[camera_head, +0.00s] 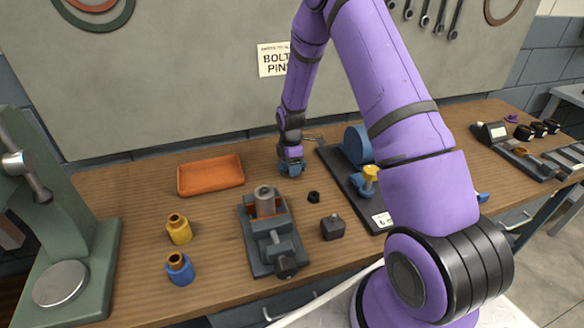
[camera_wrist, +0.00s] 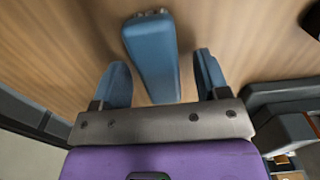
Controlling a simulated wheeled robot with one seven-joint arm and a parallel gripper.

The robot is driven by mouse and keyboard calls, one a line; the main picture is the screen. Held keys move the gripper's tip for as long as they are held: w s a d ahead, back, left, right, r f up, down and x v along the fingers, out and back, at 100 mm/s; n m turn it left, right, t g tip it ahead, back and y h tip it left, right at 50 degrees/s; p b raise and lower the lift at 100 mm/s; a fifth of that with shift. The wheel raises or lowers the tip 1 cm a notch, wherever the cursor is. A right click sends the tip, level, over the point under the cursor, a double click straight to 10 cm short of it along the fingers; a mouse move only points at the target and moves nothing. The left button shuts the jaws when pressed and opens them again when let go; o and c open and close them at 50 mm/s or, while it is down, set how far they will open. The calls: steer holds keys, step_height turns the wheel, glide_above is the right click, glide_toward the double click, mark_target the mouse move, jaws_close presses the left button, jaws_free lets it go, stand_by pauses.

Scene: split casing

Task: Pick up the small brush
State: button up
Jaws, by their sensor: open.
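My gripper (camera_head: 291,166) is open and points down at the back of the wooden bench, right of the orange tray. In the wrist view my gripper's (camera_wrist: 161,66) two blue fingers stand apart, one on each side of a long blue block (camera_wrist: 152,45). The block has small grey bits at its far end and may be the small brush; no bristles show clearly. Gaps show between it and both fingers. In the head view my gripper hides most of this spot, so I cannot make out the brush there.
An orange tray (camera_head: 211,189) lies to the left. A dark base (camera_head: 378,214) with blue parts is close on the right. A grey wall is behind.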

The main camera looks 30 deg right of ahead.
steer(key=shift+f, duration=0.35)
steer(key=c, duration=1)
step_height(320, 180, up, 10)
steer(key=shift+r, duration=0.1)
